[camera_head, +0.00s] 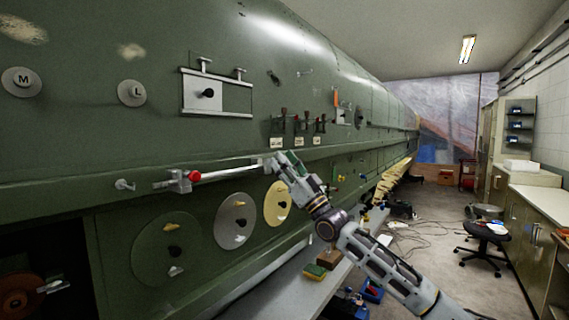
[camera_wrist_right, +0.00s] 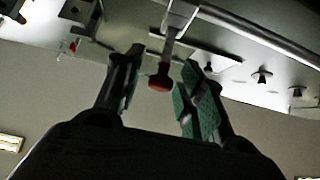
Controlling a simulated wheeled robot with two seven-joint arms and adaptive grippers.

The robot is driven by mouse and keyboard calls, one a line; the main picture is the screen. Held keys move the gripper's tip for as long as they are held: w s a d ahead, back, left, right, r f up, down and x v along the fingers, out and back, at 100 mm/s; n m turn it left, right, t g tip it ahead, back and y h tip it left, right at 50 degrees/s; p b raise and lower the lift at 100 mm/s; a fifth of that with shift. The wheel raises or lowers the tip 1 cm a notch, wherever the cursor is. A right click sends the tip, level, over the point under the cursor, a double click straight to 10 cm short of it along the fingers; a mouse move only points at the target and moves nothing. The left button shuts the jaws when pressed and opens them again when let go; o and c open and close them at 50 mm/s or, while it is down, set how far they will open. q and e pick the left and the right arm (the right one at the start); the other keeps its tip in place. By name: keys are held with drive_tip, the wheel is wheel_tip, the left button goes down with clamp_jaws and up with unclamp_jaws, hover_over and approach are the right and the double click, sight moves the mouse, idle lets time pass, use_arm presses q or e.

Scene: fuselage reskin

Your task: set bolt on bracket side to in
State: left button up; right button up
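In the head view a long pale bar runs along the green fuselage side, with a bracket (camera_head: 180,181) and a red knob (camera_head: 195,176) at its left end. My right gripper (camera_head: 273,163) is at the bar's right end and covers what is there. In the right wrist view my right gripper (camera_wrist_right: 160,82) is open, its two fingers apart. A red-tipped handle (camera_wrist_right: 159,82) hangs from a pale bracket (camera_wrist_right: 180,16) and shows in the gap between the fingers, with space on both sides. I cannot tell which part is the bolt. My left gripper is not in view.
A pale plate with a black knob (camera_head: 208,93) is on the fuselage above the bar. Round discs (camera_head: 236,221) are below it. A grey bench (camera_head: 265,291) with a sponge (camera_head: 315,272) stands beneath. Floor at the right is partly clear, with a stool (camera_head: 486,231).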

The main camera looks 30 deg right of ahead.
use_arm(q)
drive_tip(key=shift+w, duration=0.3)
use_arm(e)
clamp_jaws()
